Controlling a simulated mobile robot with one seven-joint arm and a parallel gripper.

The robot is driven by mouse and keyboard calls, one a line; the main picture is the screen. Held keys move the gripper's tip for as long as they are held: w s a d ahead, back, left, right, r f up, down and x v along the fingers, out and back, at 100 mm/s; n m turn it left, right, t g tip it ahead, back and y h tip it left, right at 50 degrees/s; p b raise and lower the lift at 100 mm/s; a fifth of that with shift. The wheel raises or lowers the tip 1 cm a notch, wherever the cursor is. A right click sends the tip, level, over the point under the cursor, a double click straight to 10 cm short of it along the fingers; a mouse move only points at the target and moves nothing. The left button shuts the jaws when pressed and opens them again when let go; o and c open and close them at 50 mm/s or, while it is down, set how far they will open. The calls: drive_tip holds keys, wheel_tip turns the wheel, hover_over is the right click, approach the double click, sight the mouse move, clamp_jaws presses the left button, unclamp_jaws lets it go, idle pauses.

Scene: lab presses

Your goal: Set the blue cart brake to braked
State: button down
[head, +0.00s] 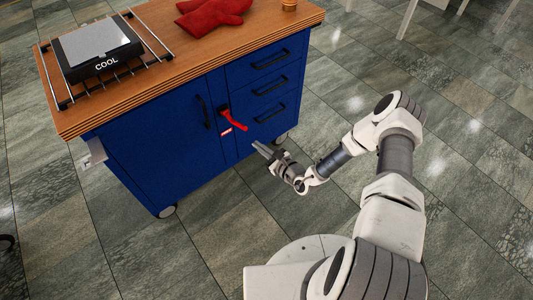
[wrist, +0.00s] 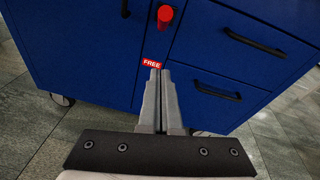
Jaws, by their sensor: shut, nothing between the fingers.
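The blue cart (head: 160,145) has a wooden top and stands on small wheels. Its red brake lever (head: 235,121) is on the front, between the door and the drawers, and slants down to the right in the head view. A red label (head: 226,132) sits just below it. In the wrist view the label (wrist: 152,63) reads FREE, and the lever (wrist: 165,16) shows end-on above it. My gripper (head: 256,145) is shut and empty, in front of the cart front and below the lever, apart from it. In the wrist view its fingertips (wrist: 161,72) appear just under the label.
On the cart top are a rack with a grey-topped block marked COOL (head: 100,46), a red mitt (head: 212,15) and a small orange item (head: 289,4). Black handles (head: 270,60) stick out from the drawers. The tiled floor around the cart front is clear.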

drive_tip(key=shift+w+a+r+b, duration=0.25)
drive_tip(key=shift+w+a+r, duration=0.5)
drive_tip(key=shift+w+a, duration=0.15)
drive_tip(key=shift+w+a+r+b, duration=0.25)
drive_tip(key=shift+w+a+r, duration=0.5)
drive_tip(key=shift+w+a, duration=0.15)
drive_tip(key=shift+r, duration=0.15)
drive_tip(key=shift+r+p, duration=0.15)
drive_tip(key=shift+p, duration=0.45)
